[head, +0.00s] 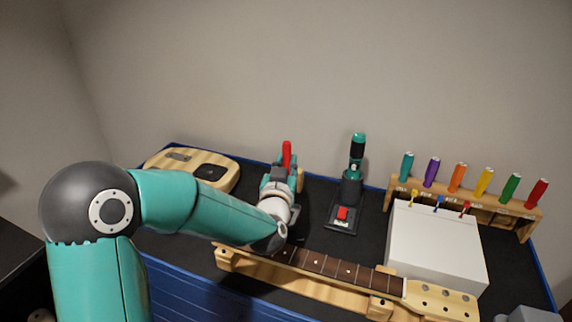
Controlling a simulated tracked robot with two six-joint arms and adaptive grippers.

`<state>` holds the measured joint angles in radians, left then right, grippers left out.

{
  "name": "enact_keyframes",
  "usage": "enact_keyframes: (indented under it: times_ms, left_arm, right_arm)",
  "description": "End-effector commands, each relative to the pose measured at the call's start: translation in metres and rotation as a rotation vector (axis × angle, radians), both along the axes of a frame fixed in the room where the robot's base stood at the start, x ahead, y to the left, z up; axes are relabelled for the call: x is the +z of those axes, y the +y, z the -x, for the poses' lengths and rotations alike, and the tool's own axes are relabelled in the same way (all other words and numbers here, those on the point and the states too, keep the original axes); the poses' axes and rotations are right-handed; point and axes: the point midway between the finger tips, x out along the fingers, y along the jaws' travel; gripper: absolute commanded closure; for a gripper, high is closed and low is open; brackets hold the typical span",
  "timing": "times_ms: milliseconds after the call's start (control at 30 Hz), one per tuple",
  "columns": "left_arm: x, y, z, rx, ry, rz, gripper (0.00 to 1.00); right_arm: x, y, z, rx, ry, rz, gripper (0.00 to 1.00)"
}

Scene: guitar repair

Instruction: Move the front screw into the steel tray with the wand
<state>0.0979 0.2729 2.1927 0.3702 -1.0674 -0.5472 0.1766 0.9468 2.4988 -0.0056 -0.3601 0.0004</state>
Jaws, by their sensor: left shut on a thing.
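My left gripper (281,178) is at the end of the teal arm, over the back middle of the bench. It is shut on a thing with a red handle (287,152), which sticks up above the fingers. The handle looks like the wand's, but its lower end is hidden behind the gripper and wrist. I cannot make out the front screw or the steel tray in this view. My right gripper is not in view.
A guitar neck (325,266) lies on wooden supports along the front. A pale guitar body (190,167) is at back left. A black stand with a teal tool (355,170), a white box (437,245) and a rack of coloured handles (480,206) stand to the right.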

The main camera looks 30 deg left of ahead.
Motion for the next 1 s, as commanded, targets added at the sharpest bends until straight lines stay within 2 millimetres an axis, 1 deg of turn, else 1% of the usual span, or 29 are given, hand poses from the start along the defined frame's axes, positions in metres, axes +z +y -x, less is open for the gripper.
enact_keyframes:
  times_ms: [467, 1000]
  left_arm:
    - [0.002, 0.000, 0.000, 0.000, -0.001, 0.000, 1.00]
    - [0.027, -0.001, 0.000, -0.001, -0.002, -0.001, 1.00]
  right_arm:
    - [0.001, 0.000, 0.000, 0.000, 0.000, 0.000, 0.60]
    - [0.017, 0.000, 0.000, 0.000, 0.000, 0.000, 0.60]
